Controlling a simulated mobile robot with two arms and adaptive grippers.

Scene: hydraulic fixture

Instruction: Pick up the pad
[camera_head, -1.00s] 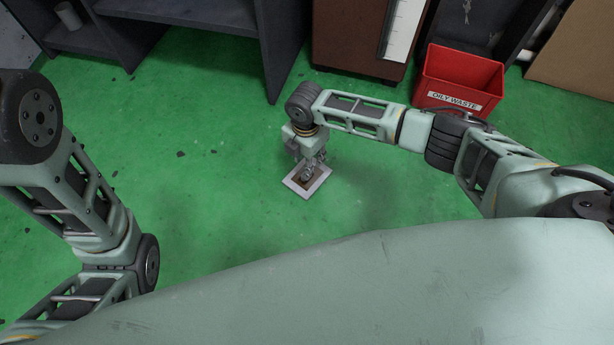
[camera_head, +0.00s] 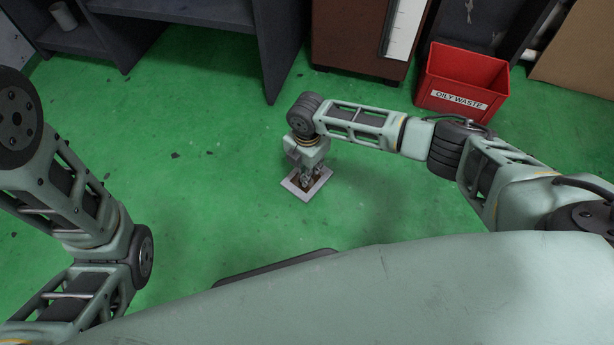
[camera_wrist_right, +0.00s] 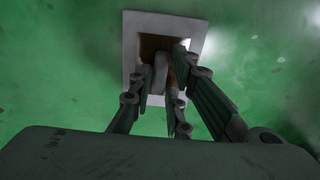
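The pad (camera_head: 290,184) is a flat pale square with a brown middle, lying on the green floor. In the right wrist view the pad (camera_wrist_right: 131,38) is at the top centre, its brown middle partly hidden behind the fingers. My right gripper (camera_head: 307,180) points down over the pad's middle. In the right wrist view the right gripper's fingertips (camera_wrist_right: 168,70) are close together over the brown part, with only a narrow gap between them. I cannot tell whether they touch or pinch the pad. My left gripper is out of view; only its arm shows at the left.
A red bin marked "OILY WASTE" (camera_head: 462,82) stands on the floor at the upper right. A brown cabinet (camera_head: 352,38) and a dark grey bench (camera_head: 274,45) stand at the back. The green floor around the pad is clear.

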